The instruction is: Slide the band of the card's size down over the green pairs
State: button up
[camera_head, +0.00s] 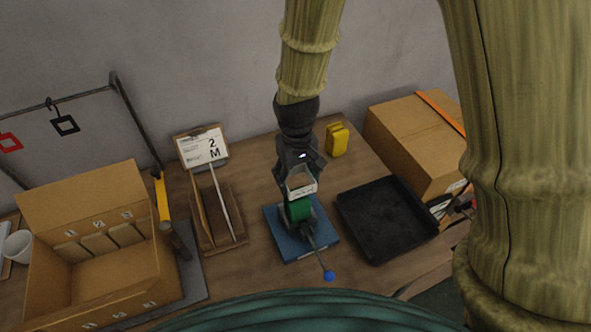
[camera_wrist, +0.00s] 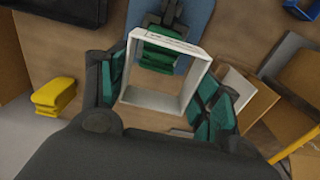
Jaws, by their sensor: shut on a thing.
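My gripper (camera_head: 300,177) is shut on a white paper band (camera_head: 302,188), an open rectangular loop with small print. In the wrist view the band (camera_wrist: 168,43) sits between the two teal-padded fingers. The green pairs (camera_head: 298,212) stand in a holder on a blue base (camera_head: 275,239), just below the band. In the wrist view the folded green stack (camera_wrist: 160,60) shows at the band's far edge, partly inside its outline. I cannot tell whether the band is around the stack or above it. The card (camera_head: 203,148) reads 2 and M.
A black tray (camera_head: 347,212) and a closed carton (camera_head: 398,137) are at the right. A wooden rack (camera_head: 239,226) and an open box (camera_head: 96,205) are at the left. A blue-tipped rod (camera_head: 328,275) sticks out in front of the base.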

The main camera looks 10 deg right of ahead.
jog(key=shift+s, duration=0.15)
jog(key=shift+w+f, duration=0.15)
jog(key=shift+w, duration=0.25)
jog(key=shift+s+p, duration=0.1)
jog(key=shift+p, duration=0.25)
jog(key=shift+s+f+b, duration=0.2)
jog(key=shift+f+b, duration=0.1)
jog(key=shift+w+f, duration=0.15)
jog(key=shift+f, duration=0.4)
jog(key=shift+f+b, duration=0.35)
jog(key=shift+f, duration=0.05)
jog(key=shift+f+b, duration=2.2)
jog(key=shift+f, duration=2.4)
jog(key=shift+f, duration=0.1)
